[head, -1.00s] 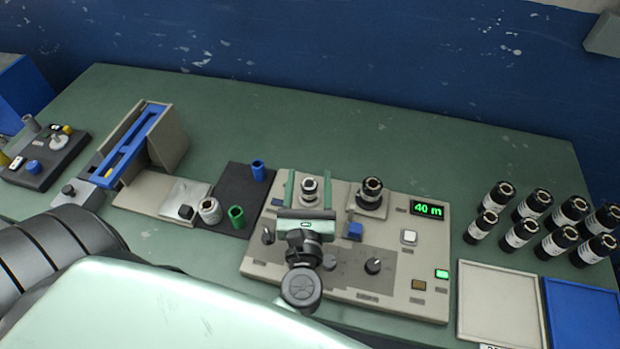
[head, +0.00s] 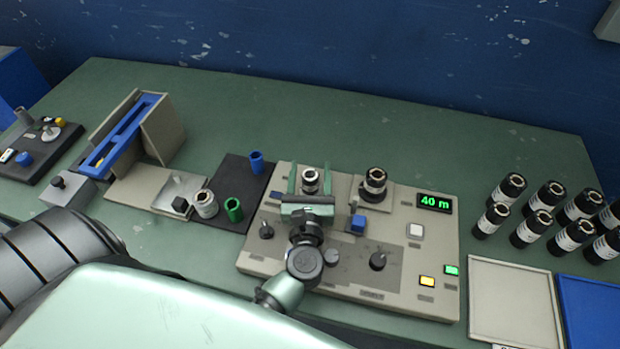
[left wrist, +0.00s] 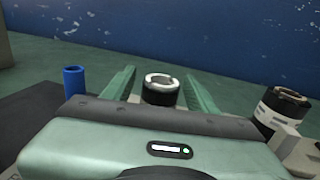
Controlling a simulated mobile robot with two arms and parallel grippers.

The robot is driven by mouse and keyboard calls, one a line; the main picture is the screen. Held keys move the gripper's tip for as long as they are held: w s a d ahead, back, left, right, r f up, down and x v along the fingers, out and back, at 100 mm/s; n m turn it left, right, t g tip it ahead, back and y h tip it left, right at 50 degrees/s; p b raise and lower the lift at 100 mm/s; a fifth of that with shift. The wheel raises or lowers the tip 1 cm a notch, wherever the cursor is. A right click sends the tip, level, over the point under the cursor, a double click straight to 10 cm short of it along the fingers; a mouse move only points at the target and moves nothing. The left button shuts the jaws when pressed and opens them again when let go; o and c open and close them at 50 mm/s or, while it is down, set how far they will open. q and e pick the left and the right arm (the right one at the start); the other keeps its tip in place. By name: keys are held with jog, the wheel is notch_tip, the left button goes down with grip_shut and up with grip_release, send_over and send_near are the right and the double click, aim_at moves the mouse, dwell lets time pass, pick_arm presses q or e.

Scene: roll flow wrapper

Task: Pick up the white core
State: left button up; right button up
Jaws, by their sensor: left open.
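The white core (head: 205,204), a short hollow cylinder, stands upright at the left edge of the black mat, beside the green core (head: 234,209). The blue core (head: 257,162) stands farther back on the mat and also shows in the left wrist view (left wrist: 75,82). My left gripper (head: 310,181) is open over the grey machine panel, right of the white core and apart from it. A black-and-white ring-topped piece (left wrist: 160,89) stands between its fingers, with gaps to both in the left wrist view. The white core is not visible in that view. My right gripper is not in view.
The grey panel (head: 405,275) has knobs, lit buttons and a "40 m" display (head: 434,203). A second ring-topped piece (head: 374,184) stands right of my gripper. Several black rolls (head: 537,228) and a pale tray (head: 513,300) are at right. A blue-railed chute (head: 125,133) stands at left.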

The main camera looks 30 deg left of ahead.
pick_arm(q)
jog(key=shift+w+a, duration=0.35)
jog(key=shift+w, duration=0.3)
grip_shut()
jog(key=shift+r, duration=0.1)
jog(key=shift+r+p, duration=0.65)
jog(key=shift+p, duration=0.05)
notch_tip(320, 180, up, 18)
jog(key=p, duration=1.6)
jog(key=shift+r, duration=0.25)
